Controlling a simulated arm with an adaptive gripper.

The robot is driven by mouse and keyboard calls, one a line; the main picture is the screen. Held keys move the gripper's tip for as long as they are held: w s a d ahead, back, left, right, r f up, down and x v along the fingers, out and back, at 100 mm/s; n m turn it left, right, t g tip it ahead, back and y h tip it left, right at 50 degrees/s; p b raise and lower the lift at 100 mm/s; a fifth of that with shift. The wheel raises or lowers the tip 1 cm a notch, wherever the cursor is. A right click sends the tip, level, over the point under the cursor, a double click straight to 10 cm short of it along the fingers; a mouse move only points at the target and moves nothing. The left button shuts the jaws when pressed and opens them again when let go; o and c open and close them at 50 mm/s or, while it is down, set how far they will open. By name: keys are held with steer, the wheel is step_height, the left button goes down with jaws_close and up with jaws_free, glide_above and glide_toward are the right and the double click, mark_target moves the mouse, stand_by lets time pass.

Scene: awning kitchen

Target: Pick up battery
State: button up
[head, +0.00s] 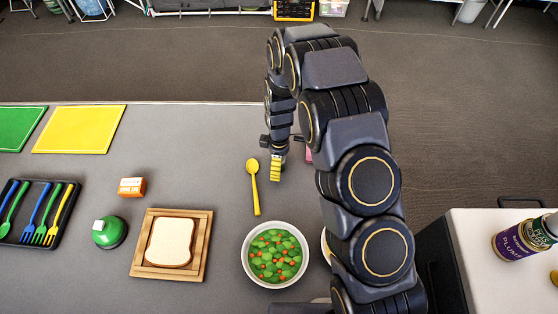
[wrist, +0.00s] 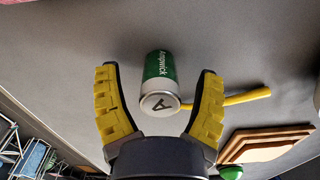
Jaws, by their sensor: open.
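The battery (wrist: 157,66) is a short cylinder with a green and white label reading "Ampwick" and a pale end marked "A". In the wrist view it shows between the two yellow fingers of my gripper (wrist: 158,72), with a gap on each side. The gripper is open and nothing is clamped in it. In the head view my gripper (head: 277,168) points down near the far edge of the counter; the battery cannot be made out there and seems hidden by the gripper or arm.
A yellow spoon (head: 254,187) lies close to the gripper. A bowl of peas and carrots (head: 248,268), bread (head: 172,242) on a wooden board (head: 143,263), a green-topped container (head: 107,232), an orange box (head: 132,187) and a cutlery tray (head: 15,236) stand nearer.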

jaws_close()
